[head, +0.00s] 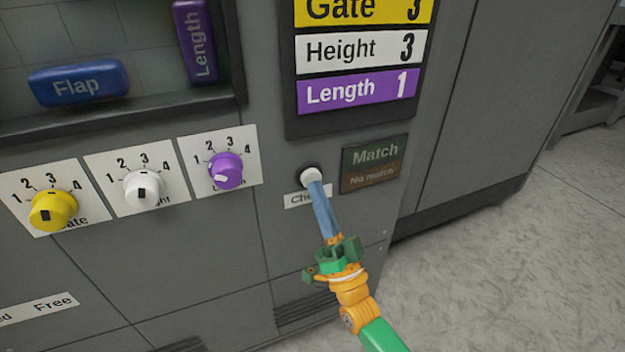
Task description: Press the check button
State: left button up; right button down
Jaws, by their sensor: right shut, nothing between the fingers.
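The check button (310,174) is a round white button in a dark ring on the grey machine front. A white label (297,199) below it reads "Che", and the rest is hidden behind my right gripper. My right gripper (315,187) is shut and empty, with its blue-grey fingertips right at the lower edge of the button. I cannot tell whether they touch it. The Match / No match panel (374,164) is to the right of the button, and neither half looks clearly lit. My left gripper is not in view.
Yellow (52,210), white (144,188) and purple (227,171) knobs sit left of the button. A display board (361,62) above reads Gate 3, Height 3, Length 1. Blue Flap (78,84) and purple Length (196,40) blocks sit upper left. Open floor lies right.

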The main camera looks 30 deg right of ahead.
jog(key=shift+w, duration=0.5)
dwell(0.5)
jog(key=shift+s, duration=0.9)
